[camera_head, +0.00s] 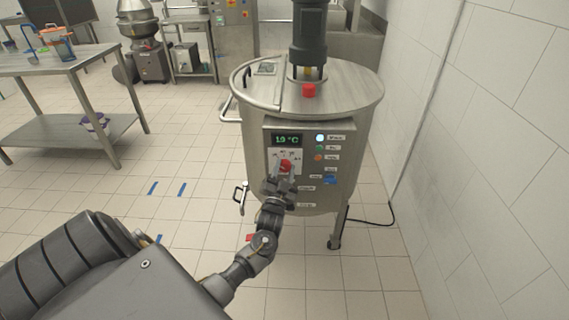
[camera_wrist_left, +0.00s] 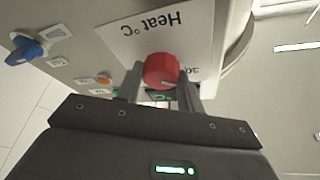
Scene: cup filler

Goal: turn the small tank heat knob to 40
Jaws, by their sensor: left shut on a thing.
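The red heat knob (camera_head: 286,166) is on the front panel of the steel tank (camera_head: 250,170), below a display with green digits (camera_head: 287,139) that looks like 19 °C. In the left wrist view the knob (camera_wrist_left: 161,70) sits on a white plate marked "Heat°C" (camera_wrist_left: 150,28), seen upside down. My left gripper (camera_head: 284,174) is at the knob, one finger on each side of it, shut on it; the fingers also show in the left wrist view (camera_wrist_left: 160,88). The dial numbers are too small or hidden to read the setting. My right gripper is not in view.
A blue knob (camera_head: 329,180) and several small coloured buttons (camera_head: 319,147) are right of the heat knob. A tiled wall (camera_head: 480,150) stands close on the right. A steel table (camera_head: 60,62) is at the left, with free floor between it and the tank.

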